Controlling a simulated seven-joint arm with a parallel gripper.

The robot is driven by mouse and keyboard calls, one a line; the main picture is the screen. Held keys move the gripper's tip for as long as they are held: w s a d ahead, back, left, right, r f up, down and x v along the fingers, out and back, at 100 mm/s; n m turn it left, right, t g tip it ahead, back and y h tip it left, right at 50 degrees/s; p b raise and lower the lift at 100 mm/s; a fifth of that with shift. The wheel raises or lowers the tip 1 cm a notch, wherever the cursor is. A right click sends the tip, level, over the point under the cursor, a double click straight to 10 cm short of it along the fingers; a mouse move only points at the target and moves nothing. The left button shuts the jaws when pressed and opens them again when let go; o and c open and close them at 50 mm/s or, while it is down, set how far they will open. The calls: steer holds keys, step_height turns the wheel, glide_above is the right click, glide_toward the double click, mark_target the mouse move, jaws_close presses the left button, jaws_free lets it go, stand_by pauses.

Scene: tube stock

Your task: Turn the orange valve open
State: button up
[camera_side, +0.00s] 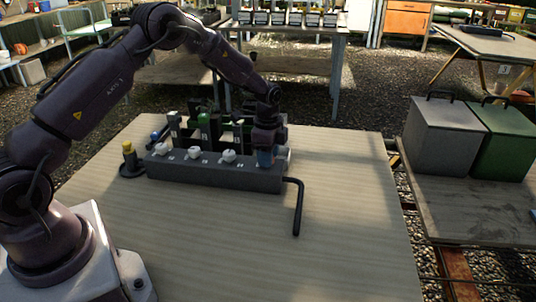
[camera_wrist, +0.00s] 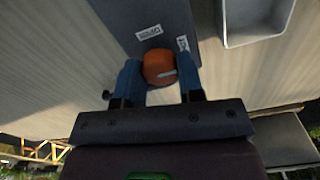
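The orange valve (camera_wrist: 158,67) is a round knob with a pale mark on its lower right, seen in the wrist view. It sits at the end of a dark grey block (camera_wrist: 185,15), near two small white labels, one reading OPEN (camera_wrist: 149,32). My gripper (camera_wrist: 160,72) has its two blue fingers on either side of the knob, apart, with slight gaps seeming to show. In the side view my gripper (camera_side: 265,160) points down at the right end of the block (camera_side: 215,174) and hides the orange valve.
White knobs (camera_side: 194,152) line the block's top. Dark upright parts stand behind it. A black bent pipe (camera_side: 298,208) extends from its right end onto the table (camera_side: 220,240). A yellow-topped post (camera_side: 129,155) stands left. The table front is clear. Grey (camera_side: 440,140) and green bins (camera_side: 505,145) stand right.

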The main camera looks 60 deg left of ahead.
steer(key=shift+n, duration=0.3)
steer(key=n, duration=0.3)
steer(key=shift+n, duration=0.4)
steer(key=n, duration=0.4)
steer(key=shift+n, duration=0.3)
steer(key=n, duration=0.4)
steer(key=shift+r, duration=0.1)
steer(key=n, duration=0.4)
steer(key=shift+a+n, duration=0.1)
steer(key=shift+n, duration=0.5)
steer(key=o, duration=0.9)
